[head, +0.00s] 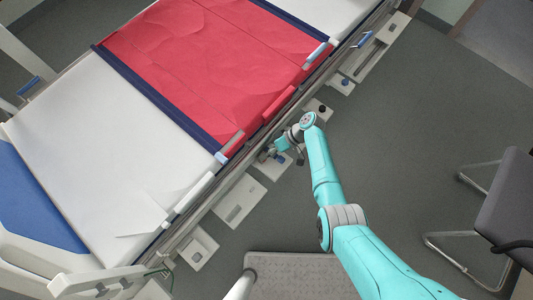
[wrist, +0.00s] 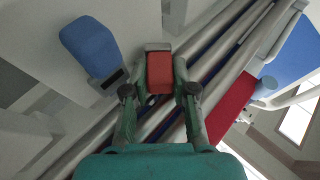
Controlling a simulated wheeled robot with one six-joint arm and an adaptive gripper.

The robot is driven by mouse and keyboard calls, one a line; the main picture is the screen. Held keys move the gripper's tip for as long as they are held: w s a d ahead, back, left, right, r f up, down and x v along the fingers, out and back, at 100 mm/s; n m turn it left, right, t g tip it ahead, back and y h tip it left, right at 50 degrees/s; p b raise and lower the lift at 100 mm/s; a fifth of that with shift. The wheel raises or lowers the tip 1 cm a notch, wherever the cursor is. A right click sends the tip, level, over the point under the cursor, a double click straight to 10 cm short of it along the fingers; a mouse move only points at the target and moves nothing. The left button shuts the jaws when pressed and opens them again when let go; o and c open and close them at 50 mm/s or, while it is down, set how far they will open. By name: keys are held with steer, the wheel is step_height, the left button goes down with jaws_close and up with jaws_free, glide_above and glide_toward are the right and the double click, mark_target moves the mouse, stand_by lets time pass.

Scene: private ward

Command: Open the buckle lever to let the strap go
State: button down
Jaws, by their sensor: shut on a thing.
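A red lever (wrist: 160,72) with a grey top edge, which looks like the buckle lever, sits between the fingers of my gripper (wrist: 159,82) in the wrist view. The fingers are closed on its two sides. In the head view my gripper (head: 280,148) is low beside the bed's side rail, and the lever there is hidden or too small to tell. Two navy straps cross the red blanket; the nearer strap (head: 160,101) ends in a grey fitting (head: 230,147) at the bed's edge. The farther strap (head: 290,17) ends in a similar fitting (head: 318,53).
The bed's side rails (wrist: 225,60) run diagonally close behind the lever. A blue pad (wrist: 90,46) is close on the left in the wrist view. A grey chair (head: 505,205) stands at right. The floor (head: 410,110) between is clear.

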steer(key=c, duration=0.9)
jaws_free()
steer(key=shift+c, duration=0.2)
steer(key=shift+v, duration=4)
